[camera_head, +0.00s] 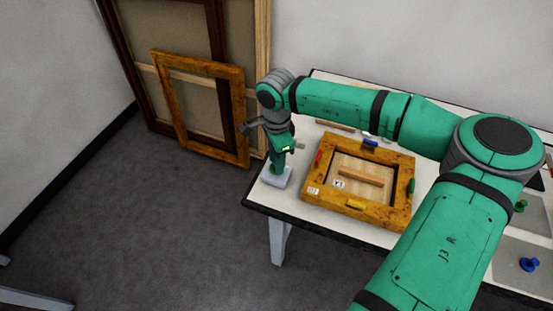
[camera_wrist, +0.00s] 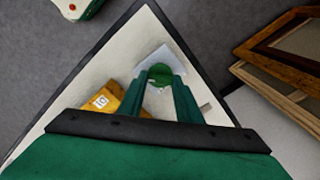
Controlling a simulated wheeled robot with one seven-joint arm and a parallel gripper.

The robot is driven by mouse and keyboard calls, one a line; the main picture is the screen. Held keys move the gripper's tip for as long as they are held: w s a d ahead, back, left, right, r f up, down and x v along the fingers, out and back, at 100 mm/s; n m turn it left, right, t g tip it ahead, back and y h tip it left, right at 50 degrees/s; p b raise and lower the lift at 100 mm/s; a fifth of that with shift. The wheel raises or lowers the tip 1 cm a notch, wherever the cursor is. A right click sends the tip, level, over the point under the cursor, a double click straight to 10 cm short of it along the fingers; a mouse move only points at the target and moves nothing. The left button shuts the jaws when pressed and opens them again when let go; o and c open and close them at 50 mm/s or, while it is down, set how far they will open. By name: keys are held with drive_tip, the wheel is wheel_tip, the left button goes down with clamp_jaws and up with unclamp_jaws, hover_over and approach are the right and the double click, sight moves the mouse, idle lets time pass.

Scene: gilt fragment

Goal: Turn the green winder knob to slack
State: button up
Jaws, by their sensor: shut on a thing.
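The green winder knob (camera_wrist: 160,74) is round and sits on a pale block (camera_wrist: 166,54) near the table's corner in the wrist view. My gripper (camera_wrist: 160,70) reaches down over it, with its two green fingers on either side, shut on the knob. In the head view my gripper (camera_head: 277,163) is above the same pale block (camera_head: 276,179) at the table's left corner. There the fingers and the knob blend together, so I cannot tell the knob apart. I cannot read the knob's turn angle or any slack mark.
A gilt frame (camera_head: 316,206) with coloured clips lies on the table (camera_head: 262,193) right of the block. Another green knob (camera_head: 520,206) and a blue knob (camera_head: 529,264) stand at the far right. Large frames (camera_head: 246,110) lean on the wall behind. The floor at left is mostly clear.

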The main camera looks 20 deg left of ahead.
drive_tip(key=n, duration=0.5)
drive_tip(key=shift+w+n, duration=0.1)
drive_tip(key=shift+n, duration=0.2)
drive_tip(key=n, duration=0.6)
drive_tip(key=shift+r, duration=0.1)
drive_tip(key=n, duration=0.5)
drive_tip(key=shift+n, duration=0.4)
drive_tip(key=n, duration=0.5)
drive_tip(key=shift+n, duration=0.3)
drive_tip(key=o, duration=1)
drive_tip(key=shift+o, duration=0.2)
wheel_tip(320, 180, up, 11)
